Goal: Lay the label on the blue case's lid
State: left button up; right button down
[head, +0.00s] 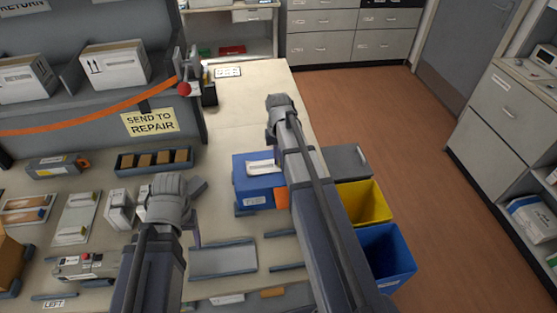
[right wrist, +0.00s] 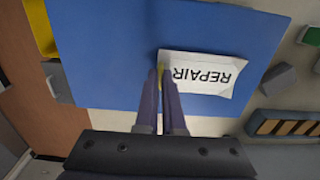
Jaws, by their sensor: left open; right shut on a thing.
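The blue case (head: 242,172) stands near the right edge of the table, and its flat blue lid (right wrist: 110,60) fills much of the right wrist view. The white label (right wrist: 205,78) reads REPAIR and lies flat over the lid near one edge; it also shows in the head view (head: 260,168). I cannot tell whether it touches the lid. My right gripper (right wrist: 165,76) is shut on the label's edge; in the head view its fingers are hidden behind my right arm. My left gripper (head: 196,225) is open and empty over the table, left of the case.
A yellow bin (head: 366,203) and a blue bin (head: 388,255) stand right of the table. A tray (head: 124,163) with brown blocks lies behind my left gripper. A SEND TO REPAIR sign (head: 150,122) hangs behind it. The table beyond the case is mostly clear.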

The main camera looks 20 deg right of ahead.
jog(key=shift+f, duration=0.25)
jog(key=c, duration=1)
grip_release()
jog(key=shift+r, duration=0.1)
jog(key=shift+c, duration=0.2)
notch_tip(320, 180, up, 12)
jog(key=p, duration=1.2)
jog(key=s+a+n, duration=0.3)
jog(key=s+a, duration=0.5)
jog(key=a, duration=0.3)
jog(key=s+a+n+h, duration=0.1)
jog(key=s+a+n, duration=0.2)
jog(key=s+a, duration=0.6)
jog(key=a, duration=0.3)
jog(key=shift+s+r+n, duration=0.15)
jog(key=shift+r+n, duration=0.05)
jog(key=shift+n, duration=0.1)
